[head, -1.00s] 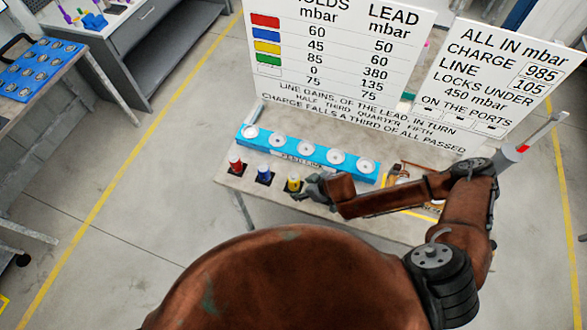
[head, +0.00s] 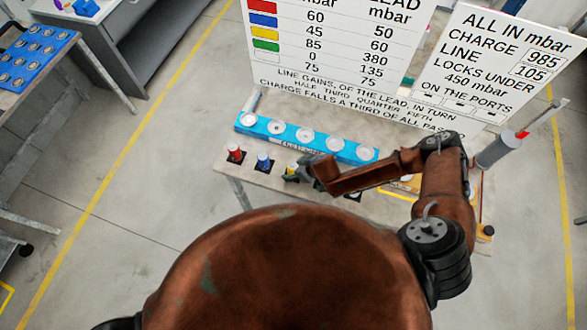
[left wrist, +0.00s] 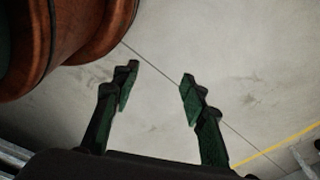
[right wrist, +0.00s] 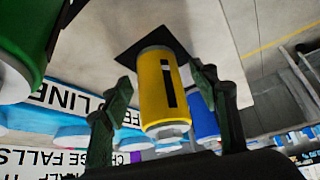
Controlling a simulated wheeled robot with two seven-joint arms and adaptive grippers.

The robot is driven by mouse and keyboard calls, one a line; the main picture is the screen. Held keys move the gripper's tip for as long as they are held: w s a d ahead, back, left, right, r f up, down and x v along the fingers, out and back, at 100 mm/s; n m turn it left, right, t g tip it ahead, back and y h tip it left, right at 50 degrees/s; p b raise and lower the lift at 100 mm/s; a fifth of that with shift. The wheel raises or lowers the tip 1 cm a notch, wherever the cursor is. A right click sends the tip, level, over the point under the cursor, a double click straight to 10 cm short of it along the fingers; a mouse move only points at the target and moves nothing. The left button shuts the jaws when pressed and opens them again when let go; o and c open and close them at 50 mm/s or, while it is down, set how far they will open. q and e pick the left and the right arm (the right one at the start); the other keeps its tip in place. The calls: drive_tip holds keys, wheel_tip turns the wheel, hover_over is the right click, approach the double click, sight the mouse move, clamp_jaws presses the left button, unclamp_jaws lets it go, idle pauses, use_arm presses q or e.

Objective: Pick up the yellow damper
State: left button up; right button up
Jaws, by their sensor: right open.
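The yellow damper (right wrist: 160,88) is a small yellow cylinder with a dark mark and a pale metal end. It stands on a dark square pad (right wrist: 150,42) on the table. In the right wrist view it sits between the fingers of my right gripper (right wrist: 160,95), which is open around it. In the head view the yellow damper (head: 291,167) is mostly covered by my right gripper (head: 297,174). My left gripper (left wrist: 156,88) is open and empty above bare floor, and it is not visible in the head view.
A red damper (head: 235,151) and a blue damper (head: 264,160) stand left of the yellow one. A green damper (right wrist: 22,45) is close beside my right gripper. A blue rail with round ports (head: 290,135) lies behind. Large white boards (head: 340,60) stand at the back.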

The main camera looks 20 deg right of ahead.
drive_tip(key=c, duration=1.2)
use_arm(q)
drive_tip(key=shift+s+d+f, duration=0.1)
drive_tip(key=shift+s, duration=0.6)
use_arm(e)
drive_tip(key=c, duration=0.3)
